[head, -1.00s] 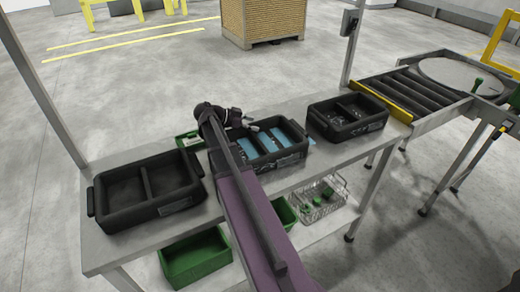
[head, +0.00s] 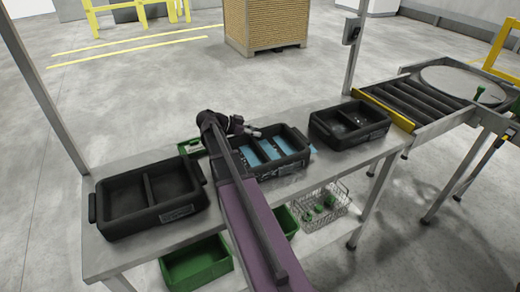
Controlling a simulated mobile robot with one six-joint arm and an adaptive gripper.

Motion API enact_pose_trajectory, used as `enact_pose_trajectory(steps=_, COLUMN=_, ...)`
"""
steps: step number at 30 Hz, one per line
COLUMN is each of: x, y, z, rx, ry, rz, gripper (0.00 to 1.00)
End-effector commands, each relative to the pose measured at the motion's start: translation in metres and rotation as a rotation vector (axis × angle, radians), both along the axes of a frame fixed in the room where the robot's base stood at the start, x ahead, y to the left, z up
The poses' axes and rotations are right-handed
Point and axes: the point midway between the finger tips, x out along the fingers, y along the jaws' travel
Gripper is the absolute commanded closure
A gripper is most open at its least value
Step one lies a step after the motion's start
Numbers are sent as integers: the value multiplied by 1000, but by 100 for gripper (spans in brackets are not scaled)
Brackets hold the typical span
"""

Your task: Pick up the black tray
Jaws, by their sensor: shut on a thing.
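Three black two-part trays stand in a row on the grey workbench. The middle black tray (head: 290,163) has light blue pieces in its compartments. My gripper (head: 256,132) is at its far rim, left of the middle, and is shut on that rim. My arm crosses in front of the tray and hides its left part. I cannot tell whether the tray is clear of the bench top. The left black tray (head: 150,219) looks empty. The right black tray (head: 352,137) holds a few small light bits.
A small green tray (head: 191,147) lies behind my arm. Green bins (head: 197,262) and a wire basket (head: 322,204) with green items are on the lower shelf. Bench posts (head: 347,70) rise at the back. A roller conveyor (head: 415,98) adjoins the right end.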

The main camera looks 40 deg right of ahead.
Motion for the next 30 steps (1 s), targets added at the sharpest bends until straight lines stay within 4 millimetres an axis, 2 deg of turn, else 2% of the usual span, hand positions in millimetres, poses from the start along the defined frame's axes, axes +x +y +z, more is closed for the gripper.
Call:
enact_pose_trajectory(steps=11, x=0, y=-1, z=7, rx=1, ry=1, rz=0, gripper=100)
enact_pose_trajectory(steps=24, x=0, y=-1, z=40, rx=0, ry=2, rz=0, gripper=100)
enact_pose_trajectory(steps=30, x=-47, y=6, z=40, rx=0, ry=2, rz=-1, gripper=100)
